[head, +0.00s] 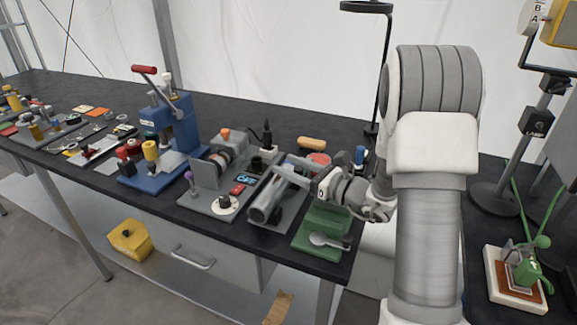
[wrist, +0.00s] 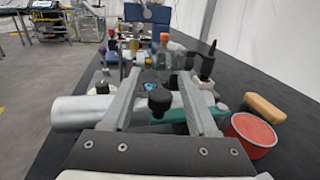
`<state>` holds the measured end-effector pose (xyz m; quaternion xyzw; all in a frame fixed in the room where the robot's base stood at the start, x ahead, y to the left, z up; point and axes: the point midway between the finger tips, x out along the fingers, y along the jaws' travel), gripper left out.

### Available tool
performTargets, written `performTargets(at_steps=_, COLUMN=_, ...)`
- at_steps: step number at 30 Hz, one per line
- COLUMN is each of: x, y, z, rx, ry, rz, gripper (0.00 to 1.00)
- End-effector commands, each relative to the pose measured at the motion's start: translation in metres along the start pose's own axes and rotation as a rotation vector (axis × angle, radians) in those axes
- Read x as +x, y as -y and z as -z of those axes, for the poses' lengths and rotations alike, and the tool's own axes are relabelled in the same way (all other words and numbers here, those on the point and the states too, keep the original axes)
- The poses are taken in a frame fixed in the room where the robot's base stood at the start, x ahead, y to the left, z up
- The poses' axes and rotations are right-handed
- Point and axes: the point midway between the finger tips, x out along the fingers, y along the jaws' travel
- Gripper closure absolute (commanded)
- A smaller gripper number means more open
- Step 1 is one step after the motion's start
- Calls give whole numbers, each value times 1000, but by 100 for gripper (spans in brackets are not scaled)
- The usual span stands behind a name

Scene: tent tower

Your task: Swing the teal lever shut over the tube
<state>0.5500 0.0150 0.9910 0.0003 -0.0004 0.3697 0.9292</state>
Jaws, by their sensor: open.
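A thick grey tube (head: 265,207) lies on a grey plate near the table's front edge. In the wrist view the tube (wrist: 82,112) runs across below my fingers. The teal lever (wrist: 178,115) shows in the wrist view as a strip partly behind the right finger. A black knob (wrist: 158,101) stands at its left end and appears between the fingers. My gripper (wrist: 160,76) is open, one finger on each side of the knob in the picture. I cannot tell whether they touch it. In the head view my gripper (head: 292,170) is over the tube's fixture and hides the lever.
A round red-topped container (wrist: 254,132) and a tan block (wrist: 265,108) lie to the right in the wrist view. A green stand (head: 325,225) with a spoon is right of the tube. A blue press (head: 172,135) and other fixtures crowd the left.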

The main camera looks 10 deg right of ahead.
Motion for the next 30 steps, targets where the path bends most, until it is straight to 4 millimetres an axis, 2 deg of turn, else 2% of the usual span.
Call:
performTargets(at_steps=11, x=6, y=0, z=0, rx=0, ry=0, rz=1, gripper=41)
performTargets(at_steps=21, x=6, y=0, z=0, rx=0, ry=0, rz=1, gripper=100)
performTargets(at_steps=30, x=6, y=0, z=0, rx=0, ry=0, rz=0, gripper=100)
